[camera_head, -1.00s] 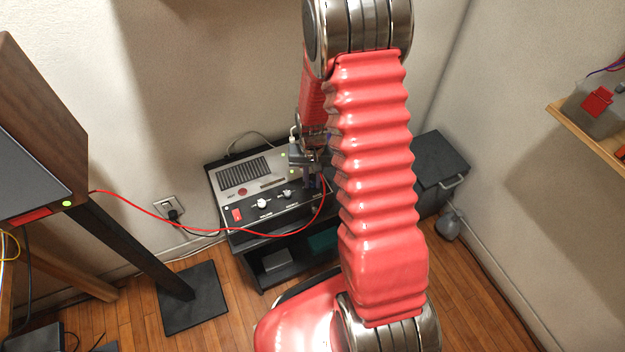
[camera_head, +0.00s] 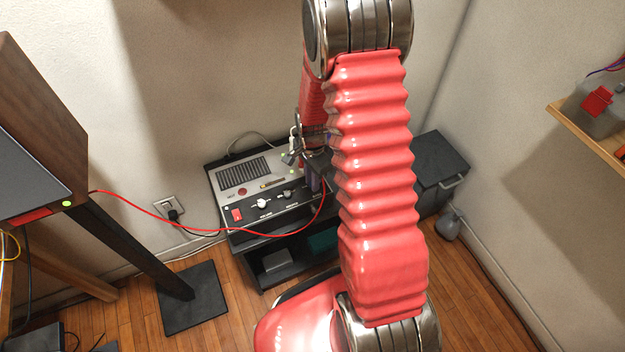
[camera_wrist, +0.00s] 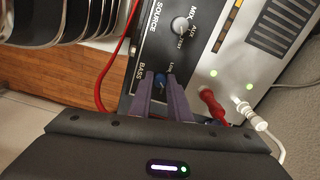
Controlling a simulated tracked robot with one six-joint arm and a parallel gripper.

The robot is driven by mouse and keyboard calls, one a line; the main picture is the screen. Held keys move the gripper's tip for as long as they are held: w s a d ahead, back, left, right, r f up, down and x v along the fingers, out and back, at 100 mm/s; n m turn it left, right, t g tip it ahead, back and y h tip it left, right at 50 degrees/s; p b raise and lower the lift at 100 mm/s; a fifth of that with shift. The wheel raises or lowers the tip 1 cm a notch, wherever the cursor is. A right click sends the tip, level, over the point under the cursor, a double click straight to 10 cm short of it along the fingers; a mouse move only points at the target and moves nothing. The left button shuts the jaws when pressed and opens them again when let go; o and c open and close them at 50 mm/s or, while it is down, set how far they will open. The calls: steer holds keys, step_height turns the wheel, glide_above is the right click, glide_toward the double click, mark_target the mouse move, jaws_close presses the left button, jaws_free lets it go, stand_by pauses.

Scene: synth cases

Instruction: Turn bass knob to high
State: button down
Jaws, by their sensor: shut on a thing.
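The amplifier (camera_head: 222,181) is a grey and black box on a dark stand in the head view. In the wrist view its black panel (camera_wrist: 152,50) carries the printed words BASS and SOURCE. The bass knob (camera_wrist: 160,80) is small and blue, beside the word BASS. My gripper (camera_wrist: 160,82) is shut on it, one purple finger on each side. In the head view my gripper (camera_head: 314,180) is at the right end of the panel, partly behind my red arm, and the knob is hidden there. Its pointer direction cannot be made out.
In the wrist view a grey MIX/AUX knob (camera_wrist: 180,26) sits on the panel. A red plug (camera_wrist: 211,101) and a white plug (camera_wrist: 247,110) are close to my fingers. A red cable (camera_head: 262,236) droops across the amplifier's front. A wall stands behind.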

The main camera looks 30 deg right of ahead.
steer(key=m, duration=0.3)
steer(key=shift+m, duration=0.3)
stand_by(0.4)
steer(key=c, duration=1.7)
jaws_free()
steer(key=shift+o, duration=0.2)
step_height(320, 180, up, 14)
steer(key=shift+f, duration=0.15)
